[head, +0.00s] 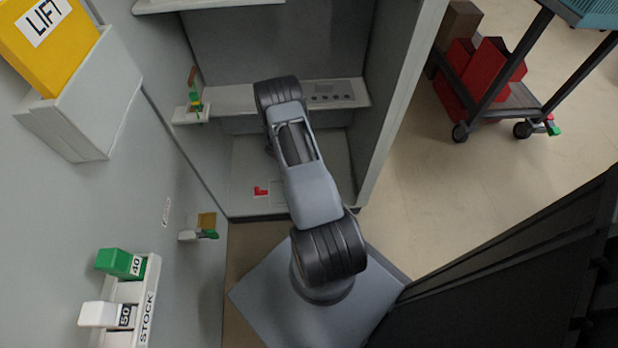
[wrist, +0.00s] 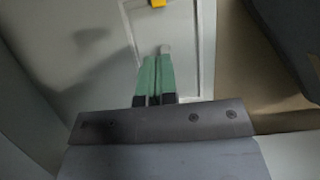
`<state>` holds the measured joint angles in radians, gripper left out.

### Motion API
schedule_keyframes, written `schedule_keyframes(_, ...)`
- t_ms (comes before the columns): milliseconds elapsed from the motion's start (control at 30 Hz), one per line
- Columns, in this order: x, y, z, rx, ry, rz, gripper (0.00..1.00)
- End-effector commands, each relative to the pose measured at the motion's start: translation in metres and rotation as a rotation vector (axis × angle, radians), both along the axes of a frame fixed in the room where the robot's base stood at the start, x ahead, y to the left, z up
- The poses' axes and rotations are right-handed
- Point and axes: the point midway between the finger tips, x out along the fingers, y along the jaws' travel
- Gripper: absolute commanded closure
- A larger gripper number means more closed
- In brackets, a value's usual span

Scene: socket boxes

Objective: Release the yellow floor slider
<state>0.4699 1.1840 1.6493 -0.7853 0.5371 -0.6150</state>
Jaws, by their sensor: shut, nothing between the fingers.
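A small yellow piece (wrist: 158,3) shows at the top edge of the wrist view, cut off by the frame. It sits at a pale panel with a raised rim (wrist: 207,50), and I cannot tell for sure that it is the floor slider. My gripper (wrist: 158,58) shows there as two green fingers, shut side by side and empty. The fingertips point toward the yellow piece and are apart from it in the picture. A small pale tab (wrist: 165,48) shows just beyond the tips. In the head view my arm hides the gripper, and I cannot make out the slider.
A grey cabinet (head: 398,100) with a shelf (head: 235,97) surrounds my arm. A red L-shaped mark (head: 261,191) is on its floor. A yellow LIFT box (head: 62,65) and a STOCK rack (head: 128,290) are at the left. A cart (head: 515,97) stands right, with open floor before it.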

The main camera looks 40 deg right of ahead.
Motion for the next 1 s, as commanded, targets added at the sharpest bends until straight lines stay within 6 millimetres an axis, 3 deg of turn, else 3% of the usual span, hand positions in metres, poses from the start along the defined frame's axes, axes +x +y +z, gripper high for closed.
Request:
schedule_keyframes(533,-0.024,-0.027,-0.093,0.001,0.002,-0.003,1.00)
schedule_keyframes(733,-0.039,-0.046,-0.089,0.000,0.000,-0.003,1.00)
schedule_keyframes(1000,-0.048,-0.056,-0.087,0.001,-0.001,-0.001,1.00)
